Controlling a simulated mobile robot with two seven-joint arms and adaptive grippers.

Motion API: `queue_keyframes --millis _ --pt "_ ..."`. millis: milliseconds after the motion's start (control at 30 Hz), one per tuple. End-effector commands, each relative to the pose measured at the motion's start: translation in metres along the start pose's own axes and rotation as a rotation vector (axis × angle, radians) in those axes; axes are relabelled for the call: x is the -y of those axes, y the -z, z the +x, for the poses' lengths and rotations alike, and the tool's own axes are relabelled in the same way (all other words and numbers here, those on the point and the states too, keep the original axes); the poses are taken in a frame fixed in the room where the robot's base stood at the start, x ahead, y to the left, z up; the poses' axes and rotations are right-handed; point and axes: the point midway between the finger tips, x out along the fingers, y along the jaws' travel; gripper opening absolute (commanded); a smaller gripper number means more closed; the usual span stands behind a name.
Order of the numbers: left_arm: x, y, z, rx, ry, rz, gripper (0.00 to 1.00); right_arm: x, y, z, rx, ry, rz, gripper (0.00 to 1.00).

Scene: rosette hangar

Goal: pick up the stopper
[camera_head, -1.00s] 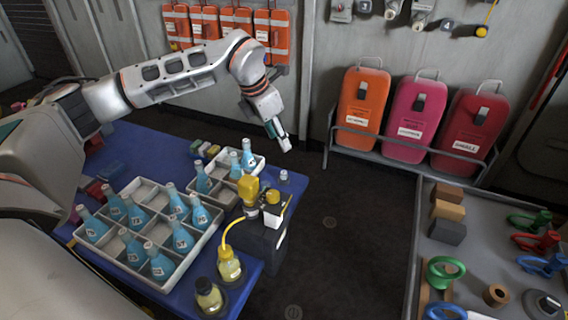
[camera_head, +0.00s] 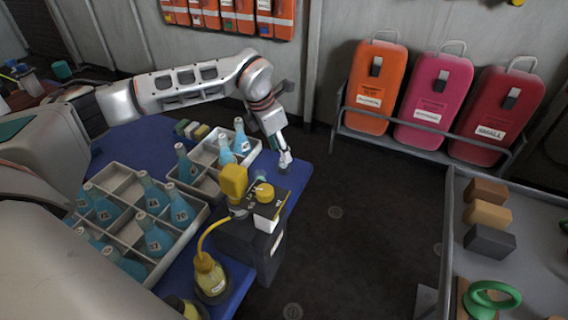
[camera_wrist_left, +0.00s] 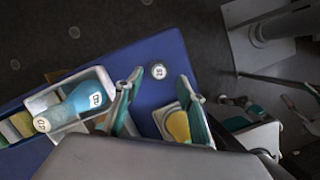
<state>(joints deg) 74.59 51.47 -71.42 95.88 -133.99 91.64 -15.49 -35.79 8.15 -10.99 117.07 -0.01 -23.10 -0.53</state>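The stopper (camera_wrist_left: 158,71) is a small pale round piece with a dark mark on top, standing on the blue table (camera_wrist_left: 152,96) in the left wrist view. My left gripper (camera_wrist_left: 161,80) is open, with its two green-grey fingers on either side of the stopper in that view and nothing between them but the stopper. I cannot tell how far above it the fingertips are. In the head view my left gripper (camera_head: 285,160) points down at the table's right far corner and largely hides the stopper. My right gripper is not in view.
A white divided crate (camera_head: 206,192) with blue bottles stands left of the gripper. A dark device with a yellow knob (camera_head: 264,192) stands close in front.

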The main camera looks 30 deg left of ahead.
Motion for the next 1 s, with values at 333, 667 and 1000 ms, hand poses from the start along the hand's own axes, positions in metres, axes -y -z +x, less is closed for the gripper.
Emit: queue_keyframes --millis 333,667,1000 --pt "0.000 0.002 0.040 -0.002 0.001 0.000 0.39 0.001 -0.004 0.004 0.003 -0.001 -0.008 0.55" --pt "0.000 0.002 0.038 -0.002 0.001 0.000 0.07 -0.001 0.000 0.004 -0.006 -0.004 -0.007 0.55" --pt "0.000 0.001 0.037 -0.002 0.001 0.000 0.07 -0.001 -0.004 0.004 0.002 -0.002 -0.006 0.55"
